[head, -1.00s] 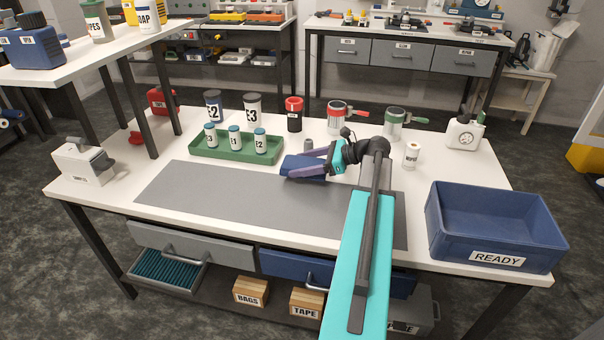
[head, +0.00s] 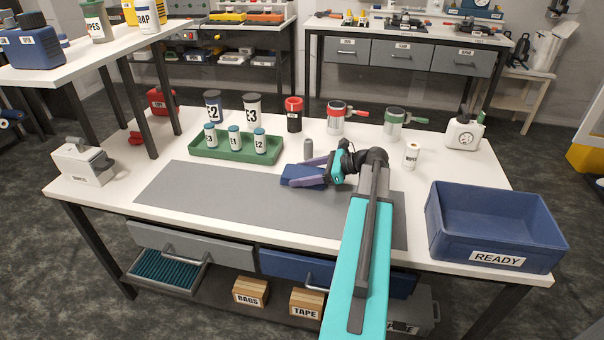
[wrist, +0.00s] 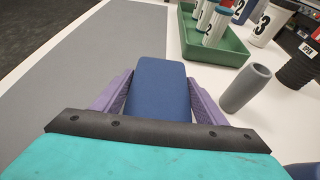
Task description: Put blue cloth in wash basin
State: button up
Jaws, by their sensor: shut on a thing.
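The blue cloth (head: 300,174) is a folded, block-like pad over the far edge of the grey mat in the head view. My gripper (head: 297,172) is shut on it, with one purple finger along each side. In the wrist view the cloth (wrist: 160,90) fills the gap between the two fingers of my gripper (wrist: 160,79). I cannot tell whether the cloth touches the bench. I see nothing I can be sure is the wash basin.
A blue bin marked READY (head: 497,258) stands at the bench's right end. A green tray (head: 208,153) of labelled bottles and a small grey cylinder (head: 308,149) stand close behind the cloth. The grey mat (head: 220,196) is clear at left.

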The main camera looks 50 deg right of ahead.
jog(key=o, duration=1.1)
jog(key=shift+r, duration=0.1)
jog(key=shift+s+d+r, duration=0.15)
jog(key=shift+s, duration=0.05)
jog(key=v, duration=1.1)
jog(key=shift+s+d+r, duration=0.1)
jog(key=shift+s, duration=0.1)
